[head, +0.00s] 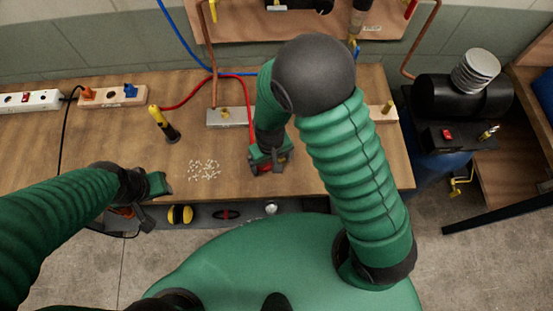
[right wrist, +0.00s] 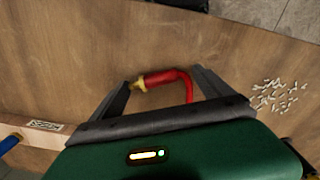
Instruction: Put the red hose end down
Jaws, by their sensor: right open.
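The red hose (head: 197,88) runs over the wooden table in the head view and curves forward to my right gripper (head: 270,163). In the right wrist view, the red hose end (right wrist: 158,79) with its brass tip lies between the spread fingers of my right gripper (right wrist: 165,82). It appears to lie on or just above the wood. The right gripper is open around it. The gripper hides the hose end in the head view. My left gripper (head: 160,185) is at the table's front edge, away from the hose; its jaws are unclear.
Small white pieces (head: 204,170) lie scattered left of the right gripper. A metal block (head: 227,117) sits behind the gripper. A power strip (head: 30,101) is at far left. A black tank (head: 463,97) stands right of the table.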

